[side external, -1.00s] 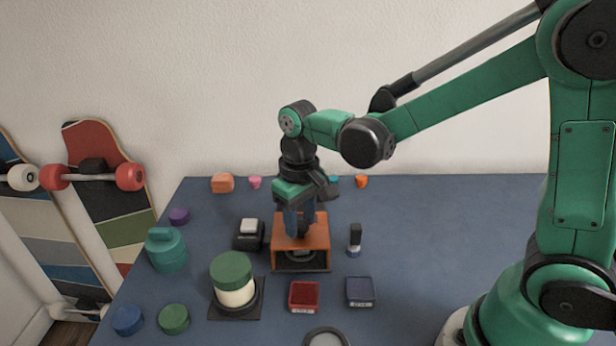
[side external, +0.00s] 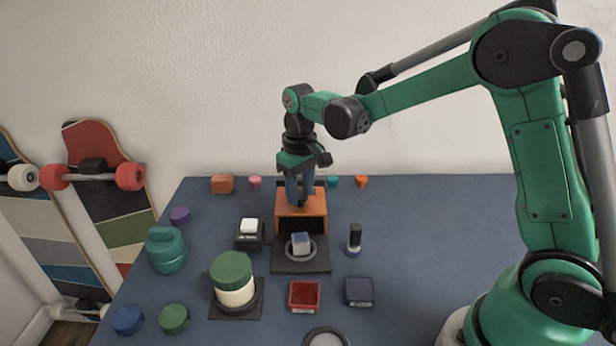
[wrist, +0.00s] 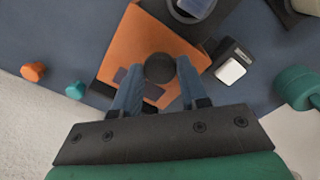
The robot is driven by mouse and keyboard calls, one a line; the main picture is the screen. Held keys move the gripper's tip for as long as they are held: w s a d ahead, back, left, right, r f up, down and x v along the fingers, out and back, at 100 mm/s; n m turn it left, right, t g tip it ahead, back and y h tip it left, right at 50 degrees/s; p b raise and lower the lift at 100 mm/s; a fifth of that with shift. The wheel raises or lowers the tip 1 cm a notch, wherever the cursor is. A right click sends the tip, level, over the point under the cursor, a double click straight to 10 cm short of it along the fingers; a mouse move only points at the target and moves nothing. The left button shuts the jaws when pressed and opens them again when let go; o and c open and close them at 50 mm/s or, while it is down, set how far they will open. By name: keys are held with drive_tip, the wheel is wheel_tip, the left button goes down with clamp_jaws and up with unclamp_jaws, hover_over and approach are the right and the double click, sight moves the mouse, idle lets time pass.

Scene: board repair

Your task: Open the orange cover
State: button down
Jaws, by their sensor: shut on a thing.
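The orange cover (side external: 300,218) is a box-like hood at the rear of a dark base plate (side external: 318,266). The front of the plate is uncovered and shows a round ring with a small blue and white block (side external: 301,243) in it. My gripper (side external: 301,201) is above the cover, its blue fingers pointing down. In the wrist view, the fingers of my gripper (wrist: 158,82) are shut on the dark round knob (wrist: 159,68) on top of the orange cover (wrist: 122,50). The fingertips partly hide the knob's sides.
A black box with a white button (side external: 249,226) stands left of the plate, and a dark upright switch (side external: 355,238) to its right. A green-lidded jar (side external: 231,280) and red (side external: 304,291) and blue (side external: 360,287) trays are in front. Small coloured pieces line the table's back edge.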

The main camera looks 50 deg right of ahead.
drive_tip(key=shift+c, duration=2.3)
unclamp_jaws()
drive_tip(key=shift+r, duration=0.1)
drive_tip(key=shift+r, duration=2.7)
drive_tip(key=shift+s+a+r, duration=0.1)
drive_tip(key=shift+s+r, duration=0.15)
drive_tip(key=shift+s, duration=0.05)
drive_tip(key=s+a+t, duration=0.2)
drive_tip(key=s+t, duration=0.5)
drive_tip(key=s, duration=0.4)
drive_tip(key=shift+a, duration=0.15)
